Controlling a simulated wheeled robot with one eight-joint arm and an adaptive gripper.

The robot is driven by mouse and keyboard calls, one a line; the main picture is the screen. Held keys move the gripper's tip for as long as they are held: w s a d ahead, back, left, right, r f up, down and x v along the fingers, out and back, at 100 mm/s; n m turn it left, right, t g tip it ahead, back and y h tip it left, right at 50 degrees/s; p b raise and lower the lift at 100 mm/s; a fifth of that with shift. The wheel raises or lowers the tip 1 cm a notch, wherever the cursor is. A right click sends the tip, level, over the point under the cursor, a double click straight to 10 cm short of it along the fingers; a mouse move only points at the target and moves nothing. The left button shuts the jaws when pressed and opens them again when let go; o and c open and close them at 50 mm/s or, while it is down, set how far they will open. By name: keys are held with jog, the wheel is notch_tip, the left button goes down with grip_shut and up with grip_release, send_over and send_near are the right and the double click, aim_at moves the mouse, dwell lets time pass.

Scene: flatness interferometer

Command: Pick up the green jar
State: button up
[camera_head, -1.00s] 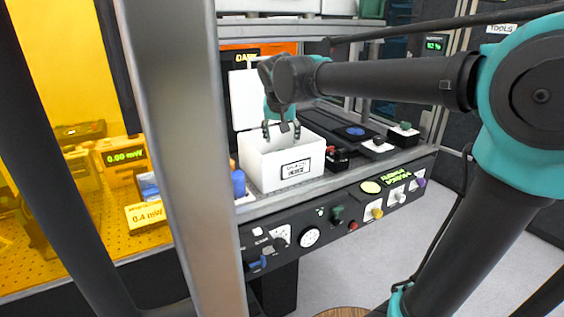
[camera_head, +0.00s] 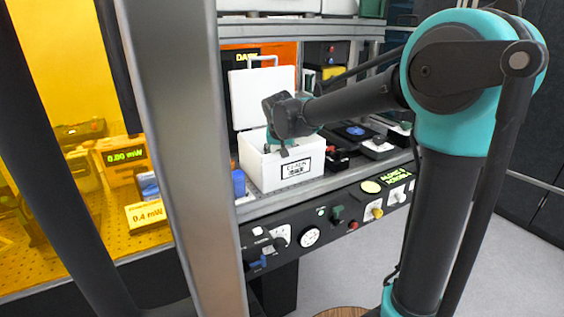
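I cannot make out a green jar in view. The open white box (camera_head: 262,170) stands on the bench shelf with its lid raised behind it, and its inside is mostly hidden from this angle. My gripper (camera_head: 277,148) points down at the box opening, with its fingers partly hidden at or below the front rim. Whether the fingers are open or shut, or hold anything, is not visible.
A blue cylinder (camera_head: 238,183) stands left of the box. Dark devices (camera_head: 352,134) sit on the shelf to its right. A control panel (camera_head: 330,218) with knobs runs below the front edge. A grey post (camera_head: 180,150) blocks part of the view.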

jog(key=c, duration=1.3)
